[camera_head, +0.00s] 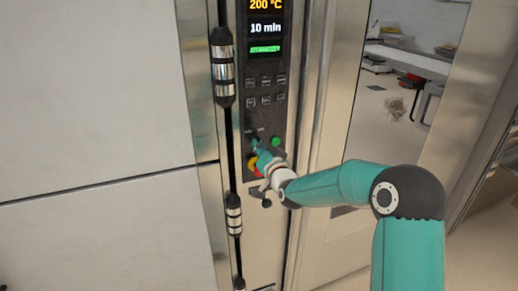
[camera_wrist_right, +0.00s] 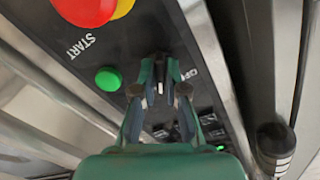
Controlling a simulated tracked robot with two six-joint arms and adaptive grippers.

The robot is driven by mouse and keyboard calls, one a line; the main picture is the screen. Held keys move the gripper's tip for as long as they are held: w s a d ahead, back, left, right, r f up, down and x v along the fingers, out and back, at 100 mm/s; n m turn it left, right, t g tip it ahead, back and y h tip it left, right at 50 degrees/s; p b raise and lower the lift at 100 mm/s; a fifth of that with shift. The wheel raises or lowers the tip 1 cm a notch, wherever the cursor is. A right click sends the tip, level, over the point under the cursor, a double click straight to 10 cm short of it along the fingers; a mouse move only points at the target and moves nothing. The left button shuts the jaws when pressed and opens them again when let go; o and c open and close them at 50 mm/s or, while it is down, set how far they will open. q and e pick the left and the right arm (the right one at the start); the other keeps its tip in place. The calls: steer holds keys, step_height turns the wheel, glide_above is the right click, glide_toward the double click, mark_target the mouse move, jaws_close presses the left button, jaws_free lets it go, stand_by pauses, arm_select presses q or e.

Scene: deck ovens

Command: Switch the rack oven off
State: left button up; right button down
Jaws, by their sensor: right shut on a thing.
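The rack oven's control panel (camera_head: 265,115) is a dark upright strip. Its display (camera_head: 265,28) is lit, with "200 °C", "10 min" and a green bar. A green button (camera_head: 276,141), labelled START, also shows in the right wrist view (camera_wrist_right: 108,79). A red button (camera_wrist_right: 86,8) with a yellow surround is beside it. My right gripper (camera_wrist_right: 160,84) is at the panel, its fingers shut on a small switch (camera_wrist_right: 160,89). Partly covered lettering is beside the fingers. The fingers hide most of the switch, so its position is unclear. My left gripper is not in view.
A black vertical rod (camera_head: 231,150) with chrome fittings stands just left of the panel. Grey push buttons (camera_head: 266,90) sit above the gripper. Plain pale panels fill the left. A worktable (camera_head: 415,62) stands farther back at the right.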

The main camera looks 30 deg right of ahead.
steer(key=shift+f+n+b, duration=0.15)
steer(key=shift+n+b, duration=0.15)
steer(key=shift+b, duration=0.3)
steer(key=n+b, duration=0.3)
steer(key=b, duration=0.2)
steer(key=shift+f+n, duration=0.1)
steer(key=shift+n, duration=0.2)
steer(key=shift+n+b, duration=0.9)
steer(key=shift+n, duration=0.1)
steer(key=n, duration=0.1)
steer(key=n+b, duration=0.1)
steer(key=shift+r+n, duration=0.2)
steer(key=shift+n, duration=0.1)
steer(key=shift+r+n+b, duration=0.1)
steer(key=shift+n+b, duration=0.4)
steer(key=shift+n, duration=0.9)
steer(key=c, duration=1.2)
jaws_free()
